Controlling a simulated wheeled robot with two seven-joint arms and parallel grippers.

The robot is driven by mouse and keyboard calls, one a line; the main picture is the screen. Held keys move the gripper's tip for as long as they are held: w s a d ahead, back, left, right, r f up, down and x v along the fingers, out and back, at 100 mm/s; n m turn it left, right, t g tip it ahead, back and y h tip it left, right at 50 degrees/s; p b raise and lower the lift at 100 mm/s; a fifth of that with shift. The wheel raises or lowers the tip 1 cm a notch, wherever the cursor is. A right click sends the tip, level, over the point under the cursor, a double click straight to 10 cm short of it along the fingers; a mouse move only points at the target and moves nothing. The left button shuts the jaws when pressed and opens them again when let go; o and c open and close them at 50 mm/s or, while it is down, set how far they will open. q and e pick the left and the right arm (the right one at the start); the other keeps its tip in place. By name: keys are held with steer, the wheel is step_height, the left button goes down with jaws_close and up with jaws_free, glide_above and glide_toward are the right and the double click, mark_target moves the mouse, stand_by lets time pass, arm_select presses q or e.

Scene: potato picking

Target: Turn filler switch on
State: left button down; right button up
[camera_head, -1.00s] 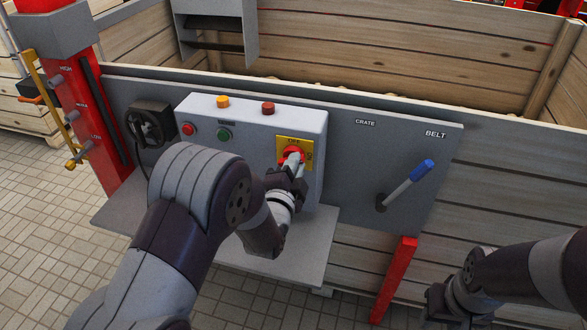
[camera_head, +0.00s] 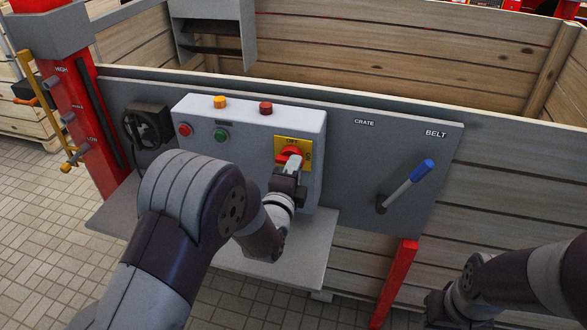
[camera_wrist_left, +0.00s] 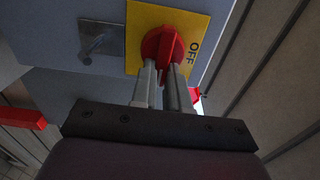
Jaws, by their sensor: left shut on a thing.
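The filler switch is a red rotary knob (camera_head: 286,156) on a yellow plate (camera_head: 280,142) at the right end of the grey control box (camera_head: 250,122). The word OFF is printed above the knob. My left gripper (camera_head: 293,164) is at the knob, its fingers shut on the red handle. In the left wrist view the red knob (camera_wrist_left: 158,46) sits at the tips of the two fingers (camera_wrist_left: 162,78), and its raised ridge does not point at the word OFF. The fingers hide part of the knob. My right gripper (camera_head: 438,303) hangs low at the right, its fingers unclear.
The box also carries an orange (camera_head: 220,102), a red (camera_head: 265,108) and a green button (camera_head: 221,135). A blue-handled lever (camera_head: 408,184) marked BELT stands to the right. A grey shelf (camera_head: 300,250) juts out below. A wooden crate wall (camera_head: 500,170) lies behind.

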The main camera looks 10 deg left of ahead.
arm_select(q)
steer(key=shift+f, duration=0.1)
steer(key=c, duration=1.1)
jaws_free()
steer(key=s, duration=1.2)
steer(key=shift+s+a+b, duration=0.2)
steer(key=shift+s+b, duration=0.15)
steer(key=shift+s, duration=0.05)
